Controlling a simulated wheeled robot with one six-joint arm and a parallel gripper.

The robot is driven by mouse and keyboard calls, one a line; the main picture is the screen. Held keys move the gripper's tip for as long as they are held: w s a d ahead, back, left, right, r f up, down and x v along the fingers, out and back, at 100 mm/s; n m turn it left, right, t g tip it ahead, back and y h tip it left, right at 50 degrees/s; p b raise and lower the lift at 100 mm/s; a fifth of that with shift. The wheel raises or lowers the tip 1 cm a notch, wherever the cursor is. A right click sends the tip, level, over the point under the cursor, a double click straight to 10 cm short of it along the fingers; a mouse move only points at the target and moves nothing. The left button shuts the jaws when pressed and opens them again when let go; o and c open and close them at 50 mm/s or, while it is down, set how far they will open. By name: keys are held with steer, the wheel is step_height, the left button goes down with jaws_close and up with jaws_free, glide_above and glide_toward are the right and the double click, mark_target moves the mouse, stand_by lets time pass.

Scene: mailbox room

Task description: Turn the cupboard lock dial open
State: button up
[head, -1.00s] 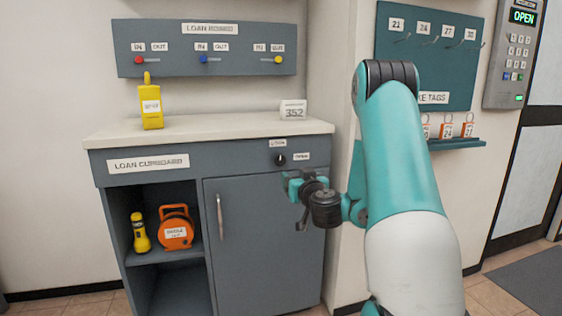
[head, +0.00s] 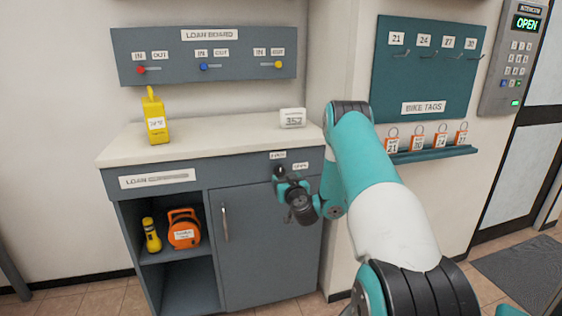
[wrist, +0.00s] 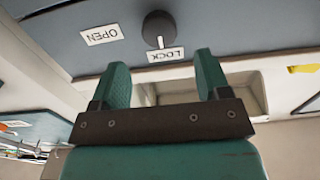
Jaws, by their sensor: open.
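The black lock dial (wrist: 160,28) shows in the wrist view on the grey front of the cupboard (head: 255,245). Its white pointer mark points at the LOCK label (wrist: 166,55); the OPEN label (wrist: 101,35) is to the left, both upside down there. My gripper (wrist: 161,75) is open and empty. Its two teal fingers are apart, with the dial beyond the gap between them and not clearly touched. In the head view my gripper (head: 282,184) is at the cupboard front, just below the LOCK label (head: 277,155), and partly hides the dial.
The counter (head: 205,140) above holds a yellow tagged object (head: 155,120) and a small white sign (head: 292,117). An open shelf holds a yellow torch (head: 151,236) and an orange reel (head: 184,230). A bike-tag shelf (head: 435,153) is on the right wall.

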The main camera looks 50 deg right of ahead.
mark_target(280, 171)
steer(key=p+x, duration=0.3)
steer(key=shift+w+d+r, duration=0.15)
steer(key=shift+w+r, duration=0.05)
steer(key=shift+w, duration=0.1)
steer(key=shift+p+x, duration=0.85)
steer(key=shift+x, duration=0.35)
steer(key=shift+f, duration=0.2)
steer(key=c, duration=0.9)
